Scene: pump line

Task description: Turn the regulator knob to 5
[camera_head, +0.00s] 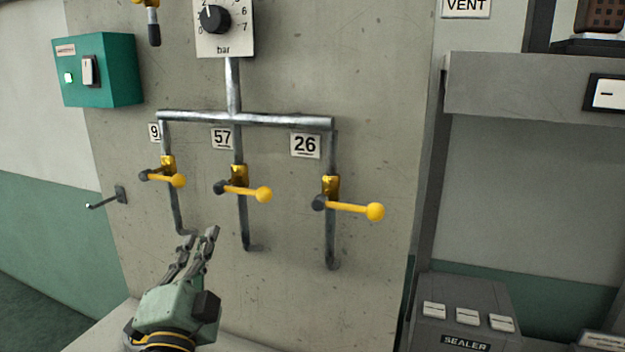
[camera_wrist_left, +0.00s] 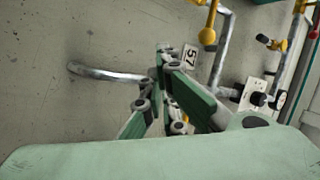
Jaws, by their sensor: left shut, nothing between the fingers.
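The regulator knob (camera_head: 214,18) is a dark round knob on a white dial plate (camera_head: 226,48) marked "bar", at the top of the wall panel in the head view. Its white pointer mark points up and slightly left; the top of the dial is cut off, and 5, 6 and 7 are on its right. My left gripper (camera_head: 212,234) is shut and empty, below the valves and well below the knob, pointing up. The dial also shows small at the right of the left wrist view (camera_wrist_left: 257,98). My right gripper is not in view.
Yellow-handled valves (camera_head: 372,211) labelled 9, 57 and 26 hang under a metal pipe (camera_head: 280,120) between my left gripper and the dial. A green switch box (camera_head: 120,70) is at upper left. A hook (camera_head: 105,200) sticks out at left. A sealer (camera_head: 465,310) stands at lower right.

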